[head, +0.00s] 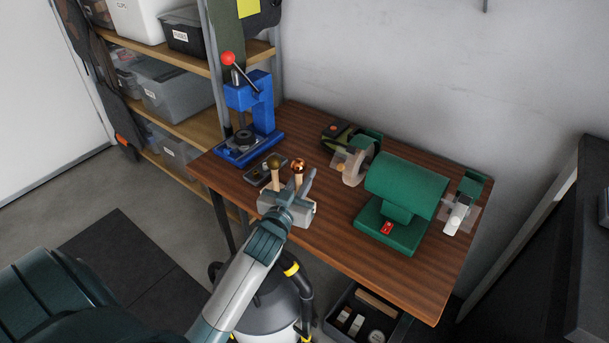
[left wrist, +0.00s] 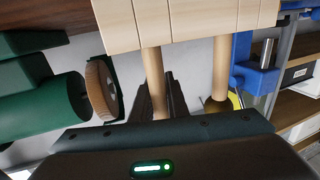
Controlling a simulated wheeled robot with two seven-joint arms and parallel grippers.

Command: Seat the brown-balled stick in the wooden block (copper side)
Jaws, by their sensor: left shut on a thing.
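The pale wooden block (head: 302,220) stands near the table's front left edge; in the left wrist view its light wood (left wrist: 185,25) fills the top. The brown-balled stick has a shiny copper-brown ball (head: 298,165); its shaft (left wrist: 153,70) runs from the block's edge down between my fingers in the left wrist view. A second stick with a duller, brassy ball (head: 274,161) stands beside it on the press side, apart from my fingers (left wrist: 221,65). My left gripper (head: 303,184) is shut on the brown-balled stick. The lower end's depth in the block is hidden. My right gripper is out of view.
A green bench grinder (head: 405,190) stands to the right. Bare wooden tabletop (head: 335,225) lies between block and grinder.

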